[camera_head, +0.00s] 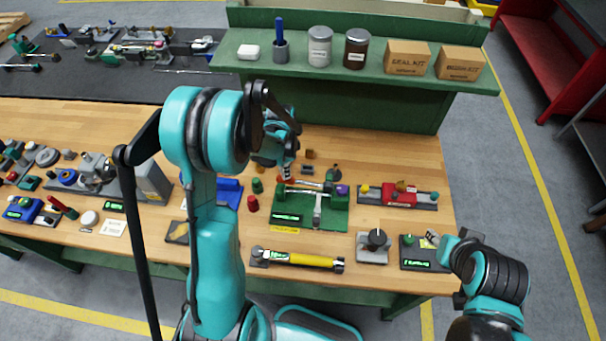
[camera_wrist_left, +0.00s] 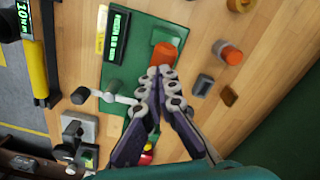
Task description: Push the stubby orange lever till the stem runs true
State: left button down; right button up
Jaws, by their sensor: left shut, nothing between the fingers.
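A green fixture (camera_head: 327,219) with a lit display stands on the wooden bench, and the left wrist view shows its green plate (camera_wrist_left: 122,75). A stubby orange part (camera_wrist_left: 165,52), which looks like the lever, is at the fixture's end. My left gripper (camera_wrist_left: 162,72) is shut and empty, its fingertips right at the orange part; I cannot tell whether they touch. In the head view the left gripper (camera_head: 287,174) is over the fixture's back left corner. A grey stem with a dark knob (camera_wrist_left: 116,85) crosses the plate. My right gripper (camera_head: 436,239) is at the lower right, small and partly hidden.
A red fixture (camera_head: 400,196) stands right of the green one. A yellow-handled tool (camera_head: 297,259) and a grey knob block (camera_head: 374,246) lie in front. A green shelf (camera_head: 350,72) with jars and boxes stands behind. Loose small parts (camera_wrist_left: 230,54) lie beside the plate.

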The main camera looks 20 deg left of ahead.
pick_arm(q)
jog(key=shift+f, duration=0.2)
dwell(0.5)
jog(key=shift+a+f+b, duration=0.1)
jog(key=shift+f+b, duration=0.6)
jog(key=shift+b, duration=0.15)
jog(key=shift+f, duration=0.25)
jog(key=shift+f+b, duration=0.3)
jog(key=shift+b, duration=0.3)
jog(key=shift+r, duration=0.15)
notch_tip(320, 180, up, 10)
jog(key=d+p, duration=0.2)
jog(key=p, duration=0.4)
jog(key=shift+w+d, duration=0.25)
jog(key=shift+w, duration=0.05)
dwell(0.4)
jog(key=shift+f, duration=0.2)
jog(key=shift+r, duration=0.1)
